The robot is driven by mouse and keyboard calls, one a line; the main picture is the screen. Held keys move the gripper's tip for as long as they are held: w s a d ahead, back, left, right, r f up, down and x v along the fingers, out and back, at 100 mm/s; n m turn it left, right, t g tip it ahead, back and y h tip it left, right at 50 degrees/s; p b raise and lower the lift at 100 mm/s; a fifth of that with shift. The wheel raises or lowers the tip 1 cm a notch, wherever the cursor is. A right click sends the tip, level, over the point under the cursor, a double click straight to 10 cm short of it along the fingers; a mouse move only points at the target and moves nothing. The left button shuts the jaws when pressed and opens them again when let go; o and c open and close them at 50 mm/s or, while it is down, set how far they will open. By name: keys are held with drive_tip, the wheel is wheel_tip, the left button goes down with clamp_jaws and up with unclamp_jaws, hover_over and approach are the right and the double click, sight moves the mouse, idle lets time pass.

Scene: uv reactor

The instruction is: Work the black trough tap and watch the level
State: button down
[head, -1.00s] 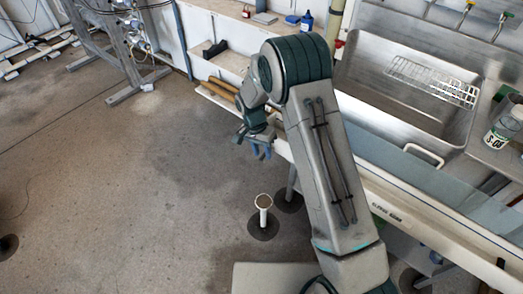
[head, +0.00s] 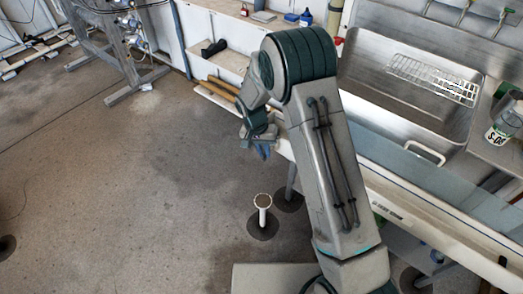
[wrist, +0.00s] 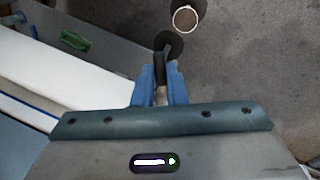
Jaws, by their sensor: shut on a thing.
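My gripper (wrist: 160,88) shows two blue fingers in the wrist view, close together on a narrow black piece (wrist: 159,68) that looks like the handle of the black trough tap. The fingers hide part of it, and how far the tap is turned cannot be told. In the head view my gripper (head: 261,151) is beside the front of the long bench, above the floor. The tap cannot be made out there. No water or level can be seen in either view.
A white upright pipe (head: 263,201) with an open top stands on the floor below my gripper. A steel sink (head: 415,115) with a wire rack (head: 433,80) is at right. A labelled jar (head: 504,125) stands beside it.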

drive_tip(key=n, duration=0.1)
drive_tip(key=d+n, duration=0.1)
drive_tip(key=n, duration=0.1)
drive_tip(key=shift+t+b, duration=0.3)
drive_tip(key=shift+b, duration=0.1)
drive_tip(key=shift+w+d+r+n+t+y+b, duration=0.15)
drive_tip(key=shift+d+n+t, duration=0.25)
drive_tip(key=shift+n, duration=1.25)
drive_tip(key=shift+w+d+f+n+t+y+b, duration=0.15)
drive_tip(key=shift+d+n, duration=0.4)
drive_tip(key=shift+n, duration=1.05)
drive_tip(key=shift+w+d+r+n+t+y, duration=0.15)
drive_tip(key=shift+d+n+t, duration=0.25)
drive_tip(key=shift+n, duration=1.25)
drive_tip(key=shift+w, duration=0.1)
drive_tip(key=c, duration=1.5)
unclamp_jaws()
drive_tip(key=shift+d, duration=0.1)
